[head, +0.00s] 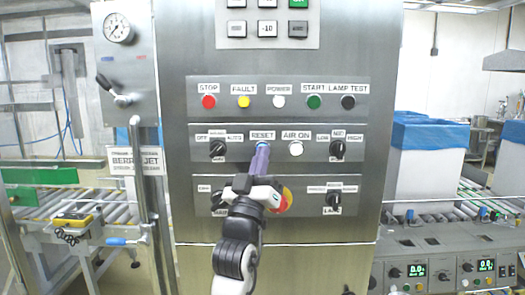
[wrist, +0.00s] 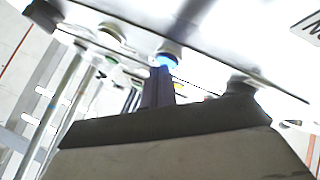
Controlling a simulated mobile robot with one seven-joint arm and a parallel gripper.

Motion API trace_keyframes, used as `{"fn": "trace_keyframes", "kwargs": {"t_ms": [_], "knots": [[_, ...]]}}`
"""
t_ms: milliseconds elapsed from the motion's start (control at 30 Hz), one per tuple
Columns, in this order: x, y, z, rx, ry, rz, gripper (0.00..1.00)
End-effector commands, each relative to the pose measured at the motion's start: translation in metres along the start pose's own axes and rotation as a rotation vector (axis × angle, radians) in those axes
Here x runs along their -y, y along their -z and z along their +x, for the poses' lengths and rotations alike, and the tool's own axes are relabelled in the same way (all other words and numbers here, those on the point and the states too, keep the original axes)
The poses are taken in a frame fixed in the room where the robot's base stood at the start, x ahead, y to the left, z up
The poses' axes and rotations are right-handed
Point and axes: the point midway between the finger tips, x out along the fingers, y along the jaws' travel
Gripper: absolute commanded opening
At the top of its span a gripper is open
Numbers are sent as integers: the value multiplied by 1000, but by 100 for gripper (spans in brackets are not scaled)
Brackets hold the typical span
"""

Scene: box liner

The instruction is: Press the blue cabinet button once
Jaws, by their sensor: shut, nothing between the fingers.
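The blue button (head: 262,145) sits under the RESET label in the middle row of the steel cabinet (head: 370,60). Only its upper edge shows in the head view, above my fingertips. In the wrist view the blue button (wrist: 166,59) shows a bright blue face in a pale ring. My gripper (head: 262,152) is shut and empty, its purple-grey fingers pointing at the cabinet. In the wrist view the shut fingers (wrist: 158,74) end right at the button's lower side. I cannot tell whether they touch it.
A white AIR ON button (head: 296,148) and a black selector knob (head: 217,149) flank the blue button. Red, yellow, white, green and black lamps or buttons line the row above. Conveyors stand on both sides.

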Motion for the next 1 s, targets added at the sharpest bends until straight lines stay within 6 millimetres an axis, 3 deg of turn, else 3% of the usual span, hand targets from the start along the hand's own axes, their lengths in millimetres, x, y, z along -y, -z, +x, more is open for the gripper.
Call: {"fn": "trace_keyframes", "kwargs": {"t_ms": [1000], "knots": [[-7,6,-10,1,0,-1,0]]}}
